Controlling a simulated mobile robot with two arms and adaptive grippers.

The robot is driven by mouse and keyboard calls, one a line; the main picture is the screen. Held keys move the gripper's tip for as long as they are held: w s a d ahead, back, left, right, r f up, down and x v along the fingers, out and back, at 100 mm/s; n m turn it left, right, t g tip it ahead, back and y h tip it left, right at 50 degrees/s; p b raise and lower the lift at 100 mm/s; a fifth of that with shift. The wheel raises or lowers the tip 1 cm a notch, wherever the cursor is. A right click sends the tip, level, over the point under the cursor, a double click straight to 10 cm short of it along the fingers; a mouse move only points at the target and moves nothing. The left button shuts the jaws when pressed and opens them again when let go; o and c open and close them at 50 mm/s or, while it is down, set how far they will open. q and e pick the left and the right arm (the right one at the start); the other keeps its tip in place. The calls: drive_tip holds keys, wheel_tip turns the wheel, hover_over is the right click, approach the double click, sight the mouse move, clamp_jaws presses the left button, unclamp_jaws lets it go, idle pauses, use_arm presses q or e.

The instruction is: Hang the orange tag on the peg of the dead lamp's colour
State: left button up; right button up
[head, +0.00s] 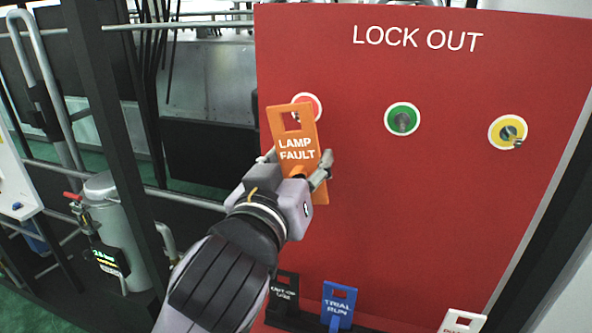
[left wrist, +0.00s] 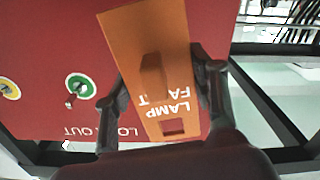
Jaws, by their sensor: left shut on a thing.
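The orange tag (head: 297,150), lettered LAMP FAULT, is upright and slightly tilted in front of the red LOCK OUT board (head: 400,220). My left gripper (head: 295,168) is shut on it. In the left wrist view the tag (left wrist: 150,60) lies between both fingers (left wrist: 160,80). The red-marked peg (head: 309,102) is partly hidden behind the tag's top; whether the tag touches it I cannot tell. The green-marked peg (head: 402,120) and the yellow-marked peg (head: 509,132) are to the right, bare of tags. No lamp can be made out. My right gripper is not in view.
Below the board stand a black tag (head: 285,290), a blue TRIAL RUN tag (head: 338,305) and a white tag (head: 462,321) in a dark rack. Dark posts, railings and a grey cylinder (head: 115,235) are at the left. The board's middle is clear.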

use_arm(q)
drive_tip(key=shift+w+d, duration=0.25)
drive_tip(key=shift+w, duration=0.25)
drive_tip(key=shift+w+d+f+b, duration=0.15)
drive_tip(key=shift+w+b, duration=0.15)
drive_tip(key=shift+w, duration=0.45)
drive_tip(key=shift+w+d, duration=0.25)
drive_tip(key=shift+w, duration=0.45)
drive_tip(key=shift+w+d+f+b, duration=0.2)
drive_tip(key=shift+w+f+b, duration=0.2)
drive_tip(key=shift+w, duration=0.25)
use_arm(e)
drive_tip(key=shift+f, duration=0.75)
use_arm(q)
drive_tip(key=shift+f, duration=0.1)
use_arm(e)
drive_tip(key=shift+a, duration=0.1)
use_arm(q)
drive_tip(key=o, duration=1.2)
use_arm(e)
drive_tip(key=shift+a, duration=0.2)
